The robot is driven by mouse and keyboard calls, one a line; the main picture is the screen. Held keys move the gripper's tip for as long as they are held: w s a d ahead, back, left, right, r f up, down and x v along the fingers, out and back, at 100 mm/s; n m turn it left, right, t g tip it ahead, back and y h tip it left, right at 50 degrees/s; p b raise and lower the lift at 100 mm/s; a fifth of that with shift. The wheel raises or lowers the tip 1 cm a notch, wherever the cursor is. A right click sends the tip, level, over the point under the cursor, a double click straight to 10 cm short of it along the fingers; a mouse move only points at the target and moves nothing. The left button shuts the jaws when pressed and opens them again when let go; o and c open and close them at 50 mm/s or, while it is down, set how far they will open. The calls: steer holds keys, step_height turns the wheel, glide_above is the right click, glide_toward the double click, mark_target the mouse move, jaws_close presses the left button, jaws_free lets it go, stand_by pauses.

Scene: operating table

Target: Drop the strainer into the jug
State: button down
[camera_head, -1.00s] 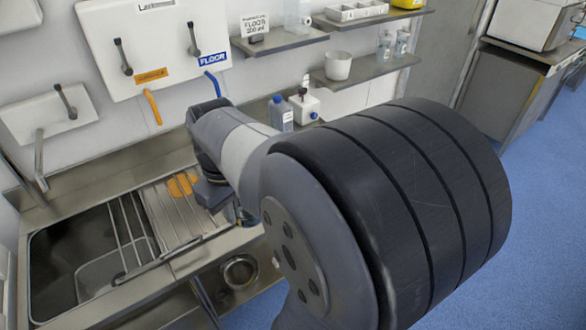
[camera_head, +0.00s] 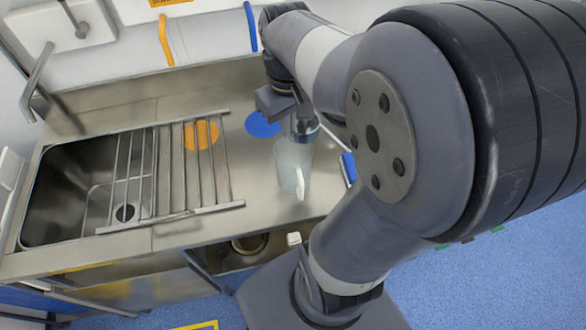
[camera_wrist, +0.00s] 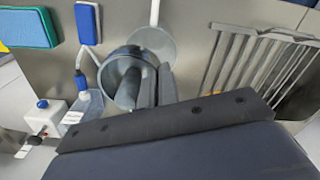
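The jug (camera_head: 291,155) is pale and translucent with a white handle, and stands on the steel counter right of the blue disc. My gripper (camera_head: 300,122) is over the jug's top in the head view, mostly hidden by my arm. The strainer (camera_head: 308,133) is a grey metal cup under the gripper. In the wrist view the strainer (camera_wrist: 118,72) is between my fingers (camera_wrist: 157,82), one inside its wall and one outside. The jug (camera_wrist: 157,42) shows partly behind it, handle pointing away. I cannot tell whether the strainer is centred over the jug's mouth.
A wire rack (camera_head: 150,170) lies over the sink (camera_head: 62,200) at left. A blue-headed brush (camera_wrist: 88,24), a blue-capped bottle (camera_wrist: 84,100) and a white dispenser (camera_wrist: 50,117) are close to the strainer.

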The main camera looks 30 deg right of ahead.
steer(key=shift+f+b, duration=0.45)
steer(key=shift+f, duration=0.5)
steer(key=c, duration=1.6)
jaws_free()
step_height(320, 180, up, 11)
steer(key=shift+f, duration=0.15)
step_height(320, 180, down, 10)
steer(key=shift+f+p, duration=0.15)
steer(key=shift+p, duration=0.2)
step_height(320, 180, up, 5)
steer(key=p, duration=0.4)
steer(key=shift+r, duration=0.2)
